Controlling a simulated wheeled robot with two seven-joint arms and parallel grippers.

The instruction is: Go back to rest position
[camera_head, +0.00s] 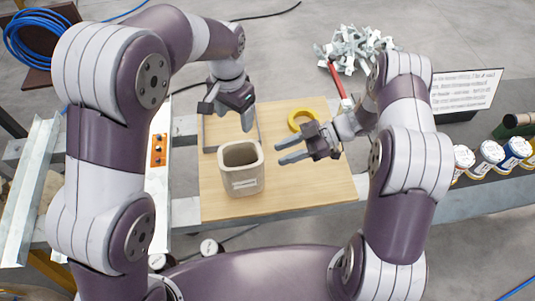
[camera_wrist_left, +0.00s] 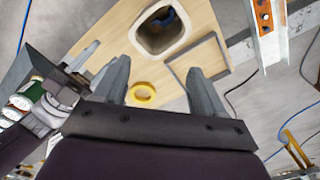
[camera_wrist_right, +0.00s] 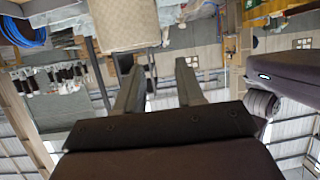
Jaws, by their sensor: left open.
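A beige square container (camera_head: 241,182) stands upright, open top up, on the wooden board (camera_head: 285,198). In the left wrist view the container (camera_wrist_left: 183,38) has something blue at its bottom. My left gripper (camera_head: 228,115) points down above the back left of the board, behind the container. Its fingers are apart and empty in the left wrist view (camera_wrist_left: 158,82). My right gripper (camera_head: 281,152) is right of the container, fingers pointing left towards it, apart and empty. Its parted fingers also show in the right wrist view (camera_wrist_right: 158,80).
A yellow ring (camera_head: 293,123) lies on the board behind my right gripper. A grey-edged flat tray (camera_head: 211,150) lies at the board's back left. Several bottles (camera_head: 488,154) and a printed sign (camera_head: 466,90) stand at the right. Pale metal pieces (camera_head: 355,48) are piled at the back.

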